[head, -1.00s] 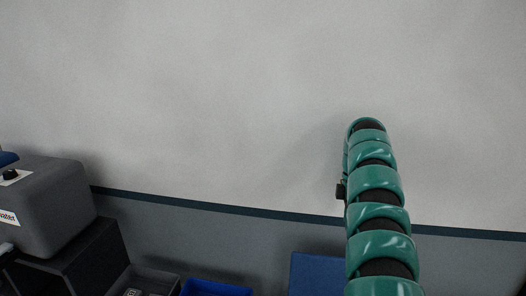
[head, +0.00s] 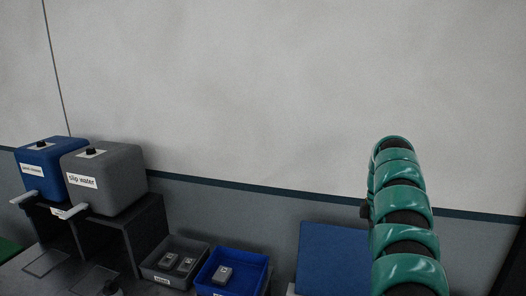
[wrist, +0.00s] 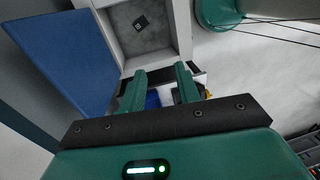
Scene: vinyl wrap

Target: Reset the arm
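My arm shows in the head view as a teal and black segmented column at the right, raised in front of the pale wall. My gripper cannot be made out in the head view. In the wrist view my gripper (wrist: 160,88) has its two teal fingers apart, with a clear gap between them. No object is held between the fingers. Beyond the fingers, something blue and something small and yellow show, too small to tell.
A blue tank (head: 48,165) and a grey tank labelled "Slip water" (head: 105,178) stand on a dark stand at the left. A grey bin (head: 172,262) and a blue bin (head: 232,272) hold small items. A blue panel (head: 330,258) leans near my arm. A pale open box (wrist: 183,30) shows in the wrist view.

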